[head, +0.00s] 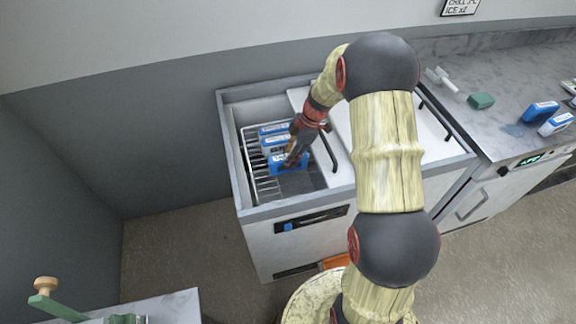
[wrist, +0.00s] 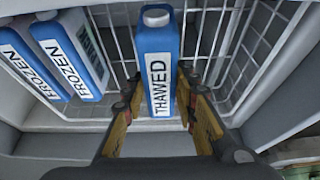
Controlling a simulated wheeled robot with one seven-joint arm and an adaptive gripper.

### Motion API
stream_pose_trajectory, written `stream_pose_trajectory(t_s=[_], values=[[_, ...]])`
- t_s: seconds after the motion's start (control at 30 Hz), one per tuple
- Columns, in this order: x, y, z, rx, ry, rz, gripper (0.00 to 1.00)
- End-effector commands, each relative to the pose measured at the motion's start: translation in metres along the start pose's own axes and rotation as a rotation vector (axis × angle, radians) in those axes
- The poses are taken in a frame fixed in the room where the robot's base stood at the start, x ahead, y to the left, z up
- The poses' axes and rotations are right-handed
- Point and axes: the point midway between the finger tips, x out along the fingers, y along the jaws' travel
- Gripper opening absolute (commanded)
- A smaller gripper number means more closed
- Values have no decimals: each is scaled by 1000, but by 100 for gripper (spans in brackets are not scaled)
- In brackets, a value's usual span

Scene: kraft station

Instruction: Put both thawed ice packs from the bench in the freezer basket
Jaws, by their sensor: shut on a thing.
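My gripper (head: 291,156) reaches down into the open freezer and is shut on a blue ice pack (head: 284,165). In the wrist view this pack (wrist: 160,55) stands upright between the fingers (wrist: 158,92), its white label reading THAWED. It is within the wire freezer basket (head: 249,160); whether its base touches the basket floor is hidden. The basket's wires (wrist: 212,35) show behind and right of it. On the bench (head: 500,85), two more blue packs lie at the right, one (head: 540,111) behind the other (head: 556,124); their labels are too small to read.
Two packs labelled FROZEN (wrist: 30,60) (wrist: 72,55) sit left of the held pack. The freezer's white lid (head: 340,130) covers its right part, close to my arm. A green block (head: 481,100) and a white item (head: 441,79) lie on the bench. The basket's front has free room.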

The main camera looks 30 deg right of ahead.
Motion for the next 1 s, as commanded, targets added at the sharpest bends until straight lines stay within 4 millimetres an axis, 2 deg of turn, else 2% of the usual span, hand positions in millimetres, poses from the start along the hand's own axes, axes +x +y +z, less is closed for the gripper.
stream_pose_trajectory(t_s=[0.27,0.67,0.7,1.0], values=[[31,0,13,1,0,-1,0],[35,0,14,0,0,1,0],[34,0,14,1,0,-1,30],[34,0,14,1,0,0,46]])
